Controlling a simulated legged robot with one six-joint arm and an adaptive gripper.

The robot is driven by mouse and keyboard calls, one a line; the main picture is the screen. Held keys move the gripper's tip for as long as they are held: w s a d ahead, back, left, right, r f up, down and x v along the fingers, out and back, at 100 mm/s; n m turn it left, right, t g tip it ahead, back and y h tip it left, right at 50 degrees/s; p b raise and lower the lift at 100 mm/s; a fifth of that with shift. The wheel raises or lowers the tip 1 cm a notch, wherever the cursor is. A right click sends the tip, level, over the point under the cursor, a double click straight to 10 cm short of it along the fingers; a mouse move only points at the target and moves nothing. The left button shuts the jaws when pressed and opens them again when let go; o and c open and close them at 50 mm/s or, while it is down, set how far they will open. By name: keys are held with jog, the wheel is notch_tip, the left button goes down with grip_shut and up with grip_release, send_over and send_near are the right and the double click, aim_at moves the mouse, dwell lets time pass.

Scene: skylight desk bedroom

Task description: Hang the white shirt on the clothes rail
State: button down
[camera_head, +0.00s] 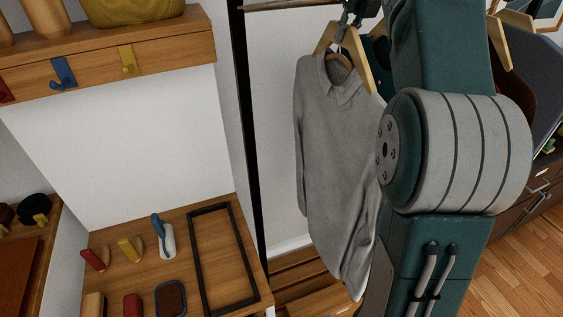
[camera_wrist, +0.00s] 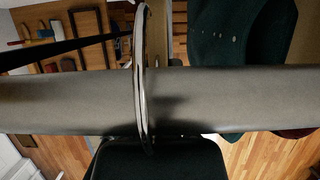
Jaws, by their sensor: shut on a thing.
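The white shirt (camera_head: 338,150), light grey in this light, hangs upright on a wooden hanger (camera_head: 360,58) in the head view. My gripper (camera_head: 348,17) is at the top of the hanger, shut on its hook area and partly cut off by the frame edge. The clothes rail (camera_head: 290,5) shows as a brown bar at the top edge. In the wrist view the rail (camera_wrist: 60,100) crosses the picture close up, and a curved metal hook (camera_wrist: 140,70) passes in front of it. I cannot tell whether the hook rests on the rail. A dark gripper part (camera_wrist: 160,160) shows below.
Dark green clothing (camera_wrist: 240,30) hangs close by, and another wooden hanger (camera_head: 499,42) shows right of my arm. A dark upright post (camera_head: 247,130) stands left of the shirt. A shelf with pegs (camera_head: 130,60) and a wooden desk (camera_head: 190,240) with small items are at left.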

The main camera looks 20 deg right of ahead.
jog(key=c, duration=0.6)
grip_release()
jog(key=shift+o, duration=0.2)
jog(key=shift+s+v, duration=0.15)
jog(key=shift+v, duration=2)
jog(key=shift+s+v, duration=0.2)
jog(key=shift+v, duration=1.95)
jog(key=shift+d+f, duration=0.15)
